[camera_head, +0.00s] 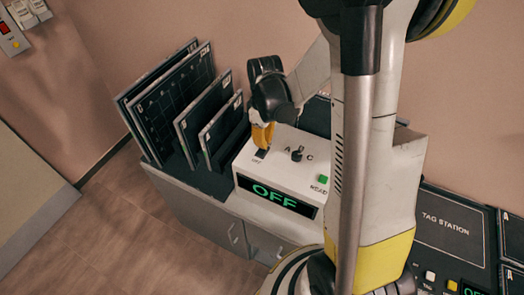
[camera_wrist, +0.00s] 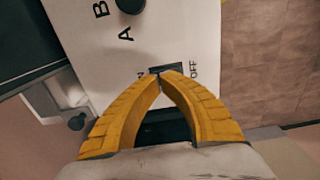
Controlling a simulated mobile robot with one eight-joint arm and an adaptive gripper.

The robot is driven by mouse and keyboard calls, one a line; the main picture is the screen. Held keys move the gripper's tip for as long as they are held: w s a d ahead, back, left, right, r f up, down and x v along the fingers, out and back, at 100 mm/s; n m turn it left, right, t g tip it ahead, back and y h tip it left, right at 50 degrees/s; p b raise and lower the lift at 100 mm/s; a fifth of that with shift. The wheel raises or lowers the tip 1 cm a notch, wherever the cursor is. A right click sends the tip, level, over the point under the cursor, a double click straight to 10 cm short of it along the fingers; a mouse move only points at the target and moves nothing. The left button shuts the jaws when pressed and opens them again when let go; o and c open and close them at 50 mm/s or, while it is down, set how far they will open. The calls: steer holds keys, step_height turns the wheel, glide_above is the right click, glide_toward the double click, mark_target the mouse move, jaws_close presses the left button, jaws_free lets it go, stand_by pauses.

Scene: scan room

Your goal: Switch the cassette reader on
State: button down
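The cassette reader (camera_head: 252,172) is a white box on a low cabinet in the head view. Its front display (camera_head: 274,196) reads OFF in green. A small dark power switch (camera_head: 260,155) is on its top; in the wrist view the switch (camera_wrist: 168,68) lies beside an OFF label. My gripper (camera_head: 262,146) points down over the switch. In the wrist view the yellow fingers of my gripper (camera_wrist: 163,77) meet at the tips, at the switch's near edge, with nothing seen between them. I cannot tell if they touch the switch, which they partly cover.
A selector knob (camera_head: 297,154) marked A and C and a green READ button (camera_head: 323,179) are on the reader. Dark panels (camera_head: 172,98) stand upright at its left. A tag station (camera_head: 447,231) is at right. My arm hides part of the middle.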

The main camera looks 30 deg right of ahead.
steer(key=shift+f+b, duration=0.7)
steer(key=shift+f, duration=0.1)
stand_by(0.4)
steer(key=shift+r+p, duration=2.45)
steer(key=shift+r, duration=1.1)
